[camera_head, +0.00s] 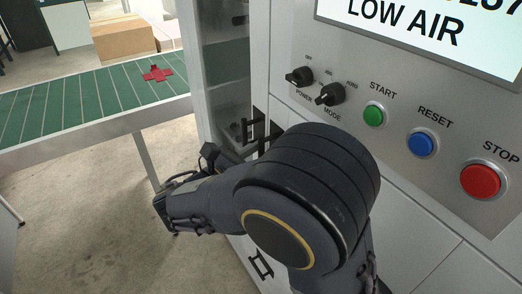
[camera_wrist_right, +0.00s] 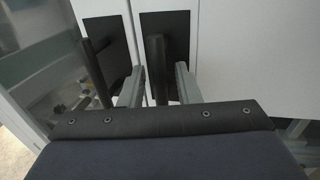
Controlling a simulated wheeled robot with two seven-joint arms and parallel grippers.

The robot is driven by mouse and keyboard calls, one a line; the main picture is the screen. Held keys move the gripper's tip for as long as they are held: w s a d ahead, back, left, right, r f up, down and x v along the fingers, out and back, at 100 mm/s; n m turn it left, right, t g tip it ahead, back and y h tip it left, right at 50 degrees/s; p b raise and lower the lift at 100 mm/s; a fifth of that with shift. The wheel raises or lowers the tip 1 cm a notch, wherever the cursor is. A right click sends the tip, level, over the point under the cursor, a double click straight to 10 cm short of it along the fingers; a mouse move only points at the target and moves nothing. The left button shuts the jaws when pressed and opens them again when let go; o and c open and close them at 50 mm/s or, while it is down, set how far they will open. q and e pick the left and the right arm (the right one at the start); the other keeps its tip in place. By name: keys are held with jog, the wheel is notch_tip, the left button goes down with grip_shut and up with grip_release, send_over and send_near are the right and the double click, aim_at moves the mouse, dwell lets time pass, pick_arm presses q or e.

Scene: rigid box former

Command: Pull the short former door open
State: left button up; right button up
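The machine's white door panels meet at a narrow seam beside the control panel. Two black bar handles stand side by side there; the left handle (camera_wrist_right: 97,72) and the right handle (camera_wrist_right: 157,70) sit on black plates in the right wrist view. The left handle (camera_head: 250,131) also shows in the head view. I cannot tell which panel is the short former door. My right gripper (camera_wrist_right: 158,85) is open, its grey fingers on either side of the right handle's bar; contact is unclear. My left gripper is not in view.
The control panel has a green START button (camera_head: 374,114), a blue RESET button (camera_head: 422,143) and a red STOP button (camera_head: 481,180). A green conveyor (camera_head: 90,98) with a red piece (camera_head: 158,74) stands left. Another black handle (camera_head: 261,265) is low on the cabinet.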

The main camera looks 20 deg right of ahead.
jog(key=shift+d, duration=0.15)
grip_shut()
